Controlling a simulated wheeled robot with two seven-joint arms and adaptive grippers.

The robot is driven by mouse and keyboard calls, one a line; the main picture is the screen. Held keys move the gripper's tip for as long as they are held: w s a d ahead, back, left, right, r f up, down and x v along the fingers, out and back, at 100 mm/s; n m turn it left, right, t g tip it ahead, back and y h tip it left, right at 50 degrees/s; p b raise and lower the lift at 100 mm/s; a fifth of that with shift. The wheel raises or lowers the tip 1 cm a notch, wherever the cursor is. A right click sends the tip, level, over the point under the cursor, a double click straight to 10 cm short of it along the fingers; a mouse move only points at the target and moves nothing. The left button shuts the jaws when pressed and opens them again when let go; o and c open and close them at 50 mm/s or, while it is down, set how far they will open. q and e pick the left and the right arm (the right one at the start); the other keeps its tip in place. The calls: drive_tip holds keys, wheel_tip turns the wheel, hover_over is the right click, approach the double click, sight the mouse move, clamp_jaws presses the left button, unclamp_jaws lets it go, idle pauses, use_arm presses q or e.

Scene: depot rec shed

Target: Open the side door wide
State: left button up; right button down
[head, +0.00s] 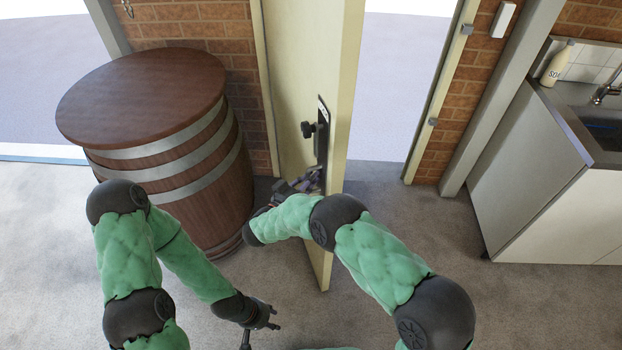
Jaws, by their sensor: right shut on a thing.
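The cream side door (343,85) stands swung into the room, its free edge toward me and a bright gap between it and the right-hand frame. A black knob (308,129) and a dark lock plate (322,140) sit on its left face near that edge. My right gripper (308,182) is at the lower end of the plate, shut on what appears to be the door's handle; the fingers and the forearm hide the grip. My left gripper (262,330) is open and empty, low over the floor, left of the door's bottom corner.
A wooden barrel (140,95) with metal hoops stands against the brick wall, close to the door's left side. A counter with a sink (604,130) and a soap bottle (557,65) is at the right. The carpet (410,225) right of the door is clear.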

drive_tip(key=c, duration=1.3)
unclamp_jaws()
drive_tip(key=shift+s+f, duration=0.25)
drive_tip(key=shift+o, duration=0.9)
drive_tip(key=shift+s+r, duration=0.1)
drive_tip(key=shift+r, duration=0.1)
drive_tip(key=v, duration=0.7)
drive_tip(key=shift+s+a, duration=0.15)
